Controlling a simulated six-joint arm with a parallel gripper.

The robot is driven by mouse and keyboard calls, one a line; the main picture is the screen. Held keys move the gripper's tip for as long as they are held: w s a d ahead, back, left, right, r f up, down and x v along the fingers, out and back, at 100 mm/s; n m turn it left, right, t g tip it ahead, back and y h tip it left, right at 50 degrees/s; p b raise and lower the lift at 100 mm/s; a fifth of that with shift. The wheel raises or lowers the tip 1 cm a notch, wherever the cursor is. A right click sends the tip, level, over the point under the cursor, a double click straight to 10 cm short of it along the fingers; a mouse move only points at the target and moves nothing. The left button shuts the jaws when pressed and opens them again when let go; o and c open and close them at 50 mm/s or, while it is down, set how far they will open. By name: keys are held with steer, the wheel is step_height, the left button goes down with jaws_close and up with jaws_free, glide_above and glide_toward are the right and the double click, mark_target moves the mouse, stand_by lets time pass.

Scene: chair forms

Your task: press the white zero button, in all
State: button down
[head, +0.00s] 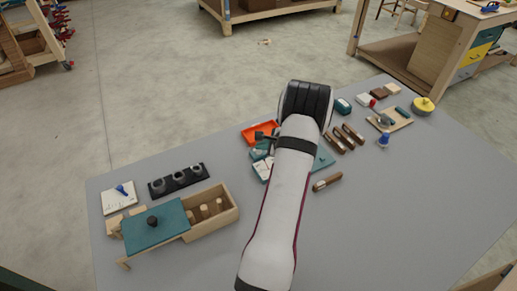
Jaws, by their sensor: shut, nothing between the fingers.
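My arm reaches up the middle of the head view and covers part of the table. A small dark part at the arm's left side, over the orange tray, looks like my gripper (266,135); it is shut and empty, and mostly hidden. A teal plate (324,158) shows at the arm's right side, and white and teal pieces (261,168) show at its left; the arm hides what lies between them. I cannot make out the white zero button. A small teal block with a pale face (343,105) stands beyond the arm to the right.
An orange tray (255,130) is left of the arm. Front left are a wooden box (232,213) with a teal lid (155,228) and a black holder with rings (177,180). Brown pieces (328,182), a blue piece (384,140) and a yellow round thing (423,105) are right. The front right is clear.

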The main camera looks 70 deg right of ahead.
mark_target(261, 154)
steer(key=shift+f, duration=0.5)
stand_by(0.3)
steer(key=shift+r, duration=1.4)
steer(key=shift+r, duration=0.1)
steer(key=shift+r, duration=2.4)
